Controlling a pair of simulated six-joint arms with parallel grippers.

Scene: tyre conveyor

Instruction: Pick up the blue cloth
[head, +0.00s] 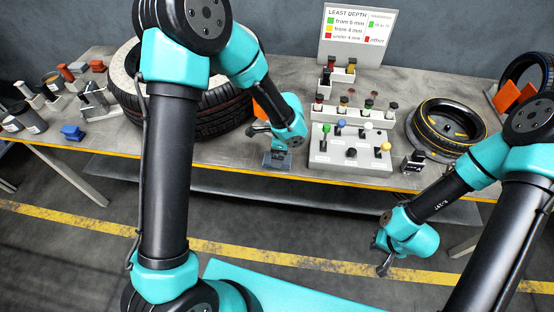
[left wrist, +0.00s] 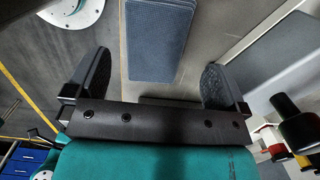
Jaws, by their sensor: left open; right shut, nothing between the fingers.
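A flat blue-grey cloth with a fine texture (left wrist: 158,40) lies on the table between the spread fingers in the left wrist view. In the head view the cloth (head: 277,160) is at the table's front edge, partly behind my left gripper. My left gripper (head: 270,141) is open above it; its fingers also show in the left wrist view (left wrist: 156,80), on either side of the cloth and not closed on it. My right gripper (head: 383,260) is shut and empty, low in front of the table at the right.
A control box with coloured knobs (head: 350,150) stands right of the cloth. A large tyre (head: 200,115) is to the left, a smaller yellow-marked tyre (head: 447,125) to the right. A small blue object (head: 72,132) lies at the far left. A sign (head: 357,38) stands behind.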

